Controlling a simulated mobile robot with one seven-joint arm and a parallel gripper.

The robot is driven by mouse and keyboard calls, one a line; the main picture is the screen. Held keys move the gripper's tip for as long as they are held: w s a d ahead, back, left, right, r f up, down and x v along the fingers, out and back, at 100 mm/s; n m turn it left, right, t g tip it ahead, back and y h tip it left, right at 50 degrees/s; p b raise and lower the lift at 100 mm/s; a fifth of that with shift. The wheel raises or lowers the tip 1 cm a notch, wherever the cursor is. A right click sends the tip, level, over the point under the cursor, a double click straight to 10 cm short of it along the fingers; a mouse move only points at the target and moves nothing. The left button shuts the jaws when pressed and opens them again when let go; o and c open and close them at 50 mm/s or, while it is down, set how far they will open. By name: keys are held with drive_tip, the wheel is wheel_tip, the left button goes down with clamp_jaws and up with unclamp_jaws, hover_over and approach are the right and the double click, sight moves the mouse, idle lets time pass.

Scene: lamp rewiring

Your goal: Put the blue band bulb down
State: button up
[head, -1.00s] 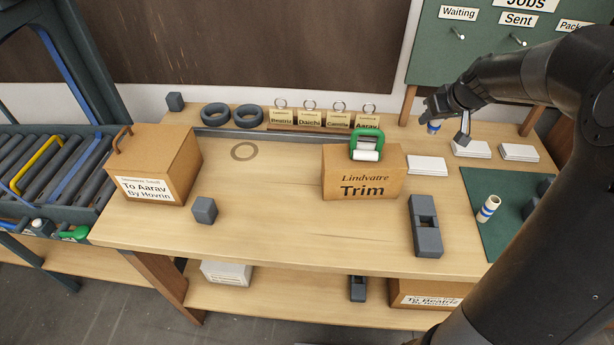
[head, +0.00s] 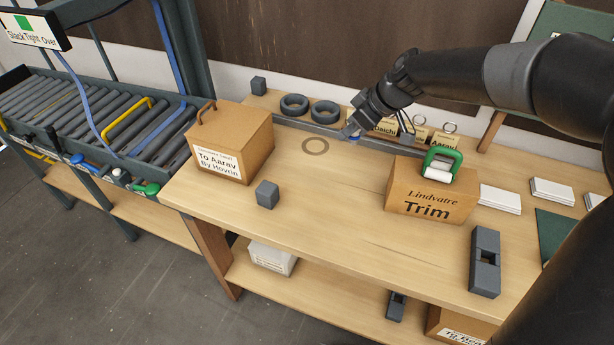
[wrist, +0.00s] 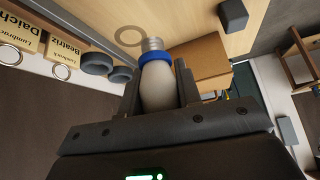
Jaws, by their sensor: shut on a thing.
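The blue band bulb (wrist: 157,88) is between the fingers of my gripper (wrist: 160,82) in the wrist view. It has a pale glass body, a blue band and a silver cap pointing away from the gripper. In the head view my gripper (head: 354,128) is over the back of the bench, right of a grey-brown ring mark (head: 316,146). The bulb is mostly hidden there; a bit of blue shows at the fingertips. The ring mark is empty and also shows in the wrist view (wrist: 130,36), just beyond the bulb's cap.
A cardboard box (head: 230,145) labelled "To Aarav" stands left of the ring mark, and a Trim box (head: 430,200) stands right. Two dark rings (head: 310,106) and name cards (head: 415,132) line the back. A grey cube (head: 267,194) sits in front. The middle bench is clear.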

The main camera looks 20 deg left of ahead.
sight(351, 139)
wheel_tip(351, 139, down, 4)
drive_tip(key=shift+w+d+r, duration=0.1)
drive_tip(key=shift+f, duration=0.3)
drive_tip(key=a+f, duration=0.2)
drive_tip(key=a, duration=0.1)
drive_tip(key=s+a+f, duration=0.1)
drive_tip(key=a+f, duration=0.1)
drive_tip(key=a, duration=0.2)
drive_tip(key=a+f, duration=0.3)
drive_tip(key=a, duration=0.1)
drive_tip(key=shift+s+a, duration=0.15)
drive_tip(key=shift+a, duration=0.1)
drive_tip(key=shift+f, duration=1.95)
drive_tip(key=shift+f, duration=0.1)
drive_tip(key=o, duration=1)
drive_tip(key=shift+c, duration=0.2)
drive_tip(key=v, duration=1.2)
